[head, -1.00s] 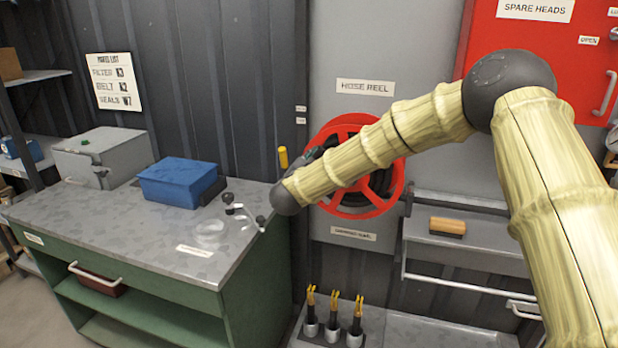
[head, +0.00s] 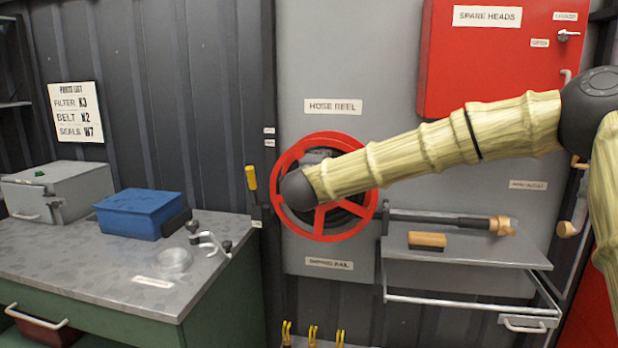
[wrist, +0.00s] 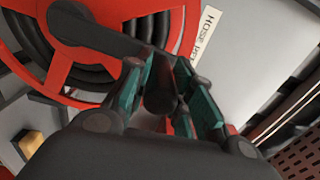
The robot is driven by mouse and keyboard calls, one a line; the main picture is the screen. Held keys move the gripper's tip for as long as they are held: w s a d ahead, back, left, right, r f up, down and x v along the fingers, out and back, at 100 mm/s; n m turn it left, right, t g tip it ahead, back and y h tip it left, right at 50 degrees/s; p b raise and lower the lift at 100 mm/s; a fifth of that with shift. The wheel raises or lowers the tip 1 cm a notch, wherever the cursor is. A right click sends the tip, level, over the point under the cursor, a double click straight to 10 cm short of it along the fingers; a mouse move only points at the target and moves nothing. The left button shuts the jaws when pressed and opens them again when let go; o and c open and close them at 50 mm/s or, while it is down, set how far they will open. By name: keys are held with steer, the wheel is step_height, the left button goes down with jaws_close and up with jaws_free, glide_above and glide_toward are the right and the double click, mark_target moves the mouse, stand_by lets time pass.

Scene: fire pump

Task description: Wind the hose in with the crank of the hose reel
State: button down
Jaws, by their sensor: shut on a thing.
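The red hose reel (head: 335,236) is mounted on a grey wall panel under a HOSE REEL label, with dark hose coiled inside its red spoked rim. My bamboo-patterned arm crosses in front of it in the head view and hides its middle and my gripper. In the wrist view the reel (wrist: 62,70) fills the upper left. Its dark crank arm (wrist: 110,42) runs from the hub toward my gripper. My gripper (wrist: 160,78) has its teal-padded fingers closed around the dark crank handle (wrist: 159,97).
A bench (head: 90,285) with a blue box (head: 140,213) and a clamp-like tool stands at left. A yellow-handled lever (head: 250,178) is left of the reel. A shelf (head: 470,252) with a tan block (head: 427,240) and a nozzle juts out at right. A red cabinet (head: 480,60) hangs above.

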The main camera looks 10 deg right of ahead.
steer(key=shift+s+d+f+m+b, duration=0.2)
steer(key=shift+d+f+m+b, duration=0.2)
steer(key=shift+d+b, duration=0.3)
steer(key=shift+s+d+f+m+b, duration=0.25)
steer(key=shift+d+m+b, duration=0.25)
steer(key=shift+d, duration=0.25)
steer(key=shift+s+d+f+m+b, duration=0.2)
steer(key=shift+d+f+m+b, duration=0.2)
steer(key=shift+d+b, duration=0.3)
steer(key=shift+d, duration=0.1)
steer(key=c, duration=1.3)
jaws_free()
steer(key=shift+s+r, duration=0.1)
steer(key=shift+o, duration=0.5)
steer(key=shift+s, duration=0.2)
steer(key=v, duration=1.1)
steer(key=shift+s+a+r, duration=0.25)
steer(key=shift+r, duration=0.05)
